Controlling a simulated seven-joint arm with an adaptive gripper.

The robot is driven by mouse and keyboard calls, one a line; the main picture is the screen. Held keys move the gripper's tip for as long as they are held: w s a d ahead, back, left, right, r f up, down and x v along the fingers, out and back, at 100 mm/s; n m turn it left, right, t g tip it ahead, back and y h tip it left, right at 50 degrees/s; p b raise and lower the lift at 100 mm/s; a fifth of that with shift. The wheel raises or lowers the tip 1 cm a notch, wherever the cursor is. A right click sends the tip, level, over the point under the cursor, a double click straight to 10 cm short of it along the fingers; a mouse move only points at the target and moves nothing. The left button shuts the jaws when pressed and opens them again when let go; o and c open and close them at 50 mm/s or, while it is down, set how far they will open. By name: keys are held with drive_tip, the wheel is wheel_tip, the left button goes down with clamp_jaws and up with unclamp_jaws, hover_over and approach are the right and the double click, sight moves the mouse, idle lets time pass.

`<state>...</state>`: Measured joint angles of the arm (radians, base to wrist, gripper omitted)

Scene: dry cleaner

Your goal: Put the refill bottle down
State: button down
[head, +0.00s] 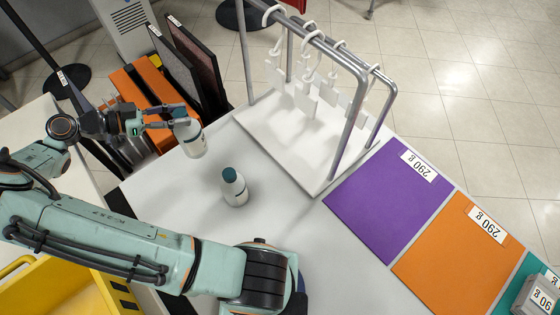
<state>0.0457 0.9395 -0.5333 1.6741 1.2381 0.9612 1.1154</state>
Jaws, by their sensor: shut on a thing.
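My gripper (176,117) is at the upper left of the white table (175,212). It is shut on a white bottle (192,143), gripping it near its top. This bottle is slightly tilted and appears to hang above the table's back left part; its exact height is hard to judge. A second white bottle (235,191) with a dark teal cap stands upright on the table, to the right and nearer. The two bottles look alike, and no readable label tells which is the refill bottle.
A white-based metal rack (306,165) with hanging white tags stands at the back. Purple (385,205) and orange (455,262) mats with "290 g" labels lie to the right. A yellow bin (60,290) is at the lower left. The table around the standing bottle is clear.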

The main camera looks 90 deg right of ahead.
sight(191, 143)
wheel_tip(191, 143, down, 10)
drive_tip(key=shift+f, duration=0.1)
idle(0.4)
drive_tip(key=c, duration=0.8)
unclamp_jaws()
